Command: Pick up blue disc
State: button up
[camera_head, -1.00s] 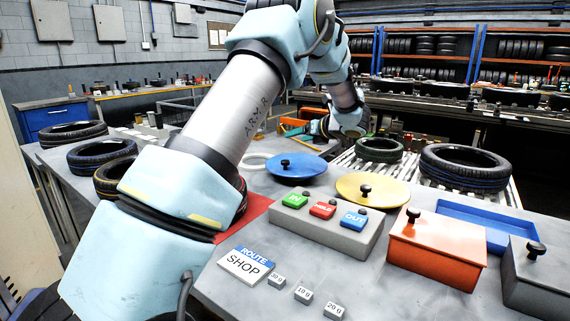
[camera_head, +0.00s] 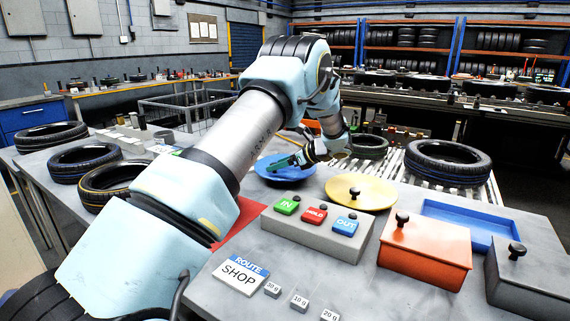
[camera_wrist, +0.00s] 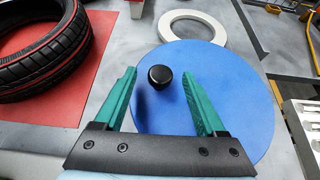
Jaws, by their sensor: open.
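The blue disc (camera_head: 268,172) lies flat on the grey table, left of the yellow disc and partly behind my arm. In the wrist view the blue disc (camera_wrist: 235,85) fills the middle, with its black knob (camera_wrist: 160,77) standing up from it. My gripper (camera_wrist: 162,85) is open, its two green fingers over the disc. The knob shows between the fingertips, with clear space on both sides. I cannot tell the exact height of the fingers above the disc. In the head view my gripper (camera_head: 287,162) hangs over the disc and hides its knob.
A white ring (camera_wrist: 192,27) lies beyond the disc. A red-striped tyre (camera_wrist: 42,45) on a red mat (camera_wrist: 122,30) is to the left. The yellow disc (camera_head: 360,192), a button box (camera_head: 310,228) and an orange box (camera_head: 425,252) stand to the right and nearer.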

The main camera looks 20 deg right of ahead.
jog(key=shift+x, duration=1.1)
grip_shut()
jog(key=shift+r, duration=0.1)
